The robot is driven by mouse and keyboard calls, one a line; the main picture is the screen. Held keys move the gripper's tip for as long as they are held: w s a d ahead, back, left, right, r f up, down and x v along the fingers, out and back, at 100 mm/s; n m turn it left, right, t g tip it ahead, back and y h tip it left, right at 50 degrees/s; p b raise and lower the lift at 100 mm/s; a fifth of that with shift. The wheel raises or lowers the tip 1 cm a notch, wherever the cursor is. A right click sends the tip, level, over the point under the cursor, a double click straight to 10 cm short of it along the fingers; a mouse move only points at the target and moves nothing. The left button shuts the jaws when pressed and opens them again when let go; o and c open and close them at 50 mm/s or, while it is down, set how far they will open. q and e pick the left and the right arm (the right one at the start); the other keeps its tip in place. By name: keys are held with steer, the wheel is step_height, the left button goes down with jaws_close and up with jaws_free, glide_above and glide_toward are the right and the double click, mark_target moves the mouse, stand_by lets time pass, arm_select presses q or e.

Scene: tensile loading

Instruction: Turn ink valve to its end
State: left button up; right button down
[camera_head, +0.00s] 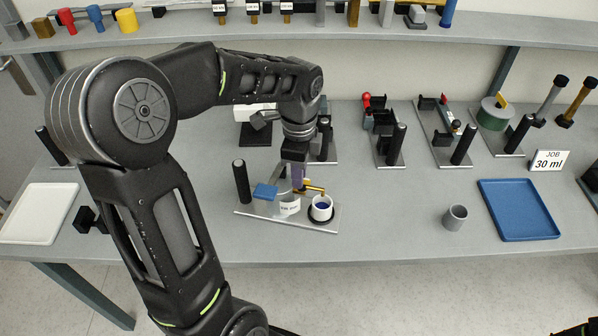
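The ink station is a metal plate (262,211) on the table with a black post, a blue block (265,191), a white label and a small yellow valve lever (313,188). A cup (321,209) with dark blue ink inside stands in a black ring at the plate's right end, below the lever. My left gripper (298,185) points down over the station, with its fingertips at or just beside the lever. Whether they touch it, and how far apart they are, I cannot tell.
An empty grey cup (455,217) and a blue tray (517,210) stand to the right, near a "JOB 30 ml" card (549,161). Other fixtures line the table's back. A white tray (39,213) lies at the left. The table between station and grey cup is clear.

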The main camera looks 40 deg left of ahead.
arm_select(q)
jaws_close()
steer(key=shift+n, duration=0.5)
steer(key=n+b, duration=0.1)
steer(key=n, duration=0.2)
steer(key=shift+s+n, duration=0.1)
steer(key=shift+n, duration=0.2)
steer(key=n+b, duration=0.1)
steer(key=n, duration=0.3)
steer(key=shift+s+d, duration=0.1)
steer(key=shift+d, duration=0.05)
steer(key=n+b, duration=0.1)
steer(key=n, duration=0.4)
steer(key=shift+d, duration=0.15)
steer(key=n+b, duration=0.1)
steer(key=n, duration=0.3)
steer(key=shift+d, duration=0.1)
steer(key=shift+n, duration=0.3)
